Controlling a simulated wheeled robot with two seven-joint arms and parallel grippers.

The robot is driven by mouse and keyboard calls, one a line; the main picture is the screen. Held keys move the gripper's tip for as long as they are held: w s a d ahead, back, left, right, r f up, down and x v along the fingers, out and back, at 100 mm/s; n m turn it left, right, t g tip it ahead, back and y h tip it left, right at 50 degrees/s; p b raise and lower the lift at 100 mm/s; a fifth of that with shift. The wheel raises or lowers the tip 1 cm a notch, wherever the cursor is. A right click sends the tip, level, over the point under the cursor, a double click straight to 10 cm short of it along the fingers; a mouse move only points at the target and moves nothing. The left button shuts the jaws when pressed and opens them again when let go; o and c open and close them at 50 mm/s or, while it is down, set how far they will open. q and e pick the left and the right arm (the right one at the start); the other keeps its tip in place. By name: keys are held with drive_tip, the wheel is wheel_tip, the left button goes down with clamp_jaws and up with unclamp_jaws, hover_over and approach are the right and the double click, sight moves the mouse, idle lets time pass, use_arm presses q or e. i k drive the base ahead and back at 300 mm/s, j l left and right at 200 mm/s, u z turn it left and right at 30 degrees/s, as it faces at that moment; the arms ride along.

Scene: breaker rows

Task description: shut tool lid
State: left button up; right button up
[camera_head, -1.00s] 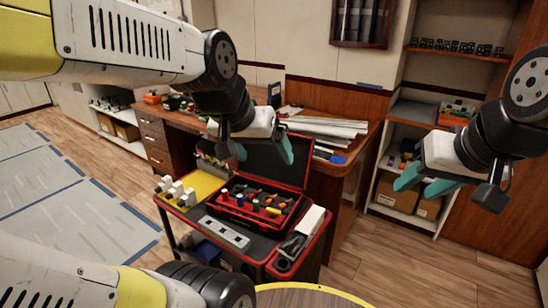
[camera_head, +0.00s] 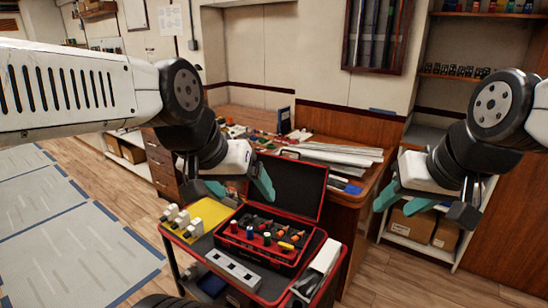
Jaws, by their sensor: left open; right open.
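The tool case (camera_head: 262,244) is a black box with red edges on a cart, holding several coloured tools. Its lid (camera_head: 288,188) stands open and upright at the back of the case, its dark inside facing me. My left gripper (camera_head: 238,189), with teal fingers, is open and empty. In the picture it is at the left of the lid, one finger close to the lid's left edge; I cannot tell whether they touch. My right gripper (camera_head: 412,197) is open and empty, well to the right of the lid, in front of the shelves.
The cart (camera_head: 222,283) also carries a yellow mat (camera_head: 207,215) with white pieces, a grey socket strip (camera_head: 234,270) and a white item at right. A wooden desk (camera_head: 345,190) with papers stands close behind. Shelves (camera_head: 445,215) with boxes stand at right.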

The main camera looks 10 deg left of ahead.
sight(300, 187)
drive_tip(key=i+j+u, duration=0.15)
drive_tip(key=i+j, duration=0.15)
drive_tip(key=j, duration=0.25)
drive_tip(key=i+j+u, duration=0.1)
drive_tip(key=i+j, duration=0.25)
drive_tip(key=i+j+u, duration=0.15)
drive_tip(key=i+j, duration=0.2)
drive_tip(key=j, duration=0.25)
